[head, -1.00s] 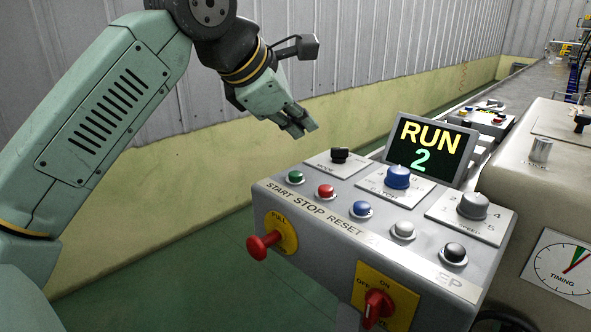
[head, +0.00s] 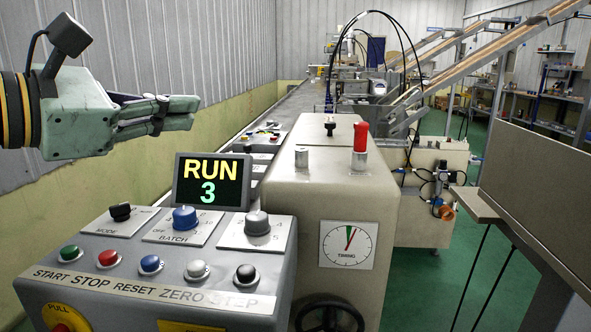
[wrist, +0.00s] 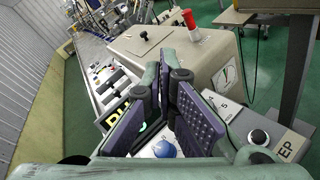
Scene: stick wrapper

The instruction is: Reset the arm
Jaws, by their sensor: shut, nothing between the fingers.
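My gripper (head: 178,112) is at the upper left in the head view, level and pointing right, above and behind the control panel (head: 50,288). It is shut and empty, apart from the panel. In the wrist view the fingers (wrist: 166,95) reach forward over the panel and partly hide the display. The display (head: 211,182) reads RUN 3 in the head view. The panel carries a green START button (head: 70,253), a red STOP button (head: 108,259), a blue RESET button (head: 150,264), a black mode knob (head: 120,212), a blue batch knob (head: 185,217) and a grey knob (head: 257,223).
A beige machine housing (head: 345,205) with a timing dial (head: 347,245) and a red-handled lever (head: 360,140) stands right of the panel. Conveyors (head: 505,45) rise behind it. A grey wall (head: 190,50) runs along the left. Green floor shows at right.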

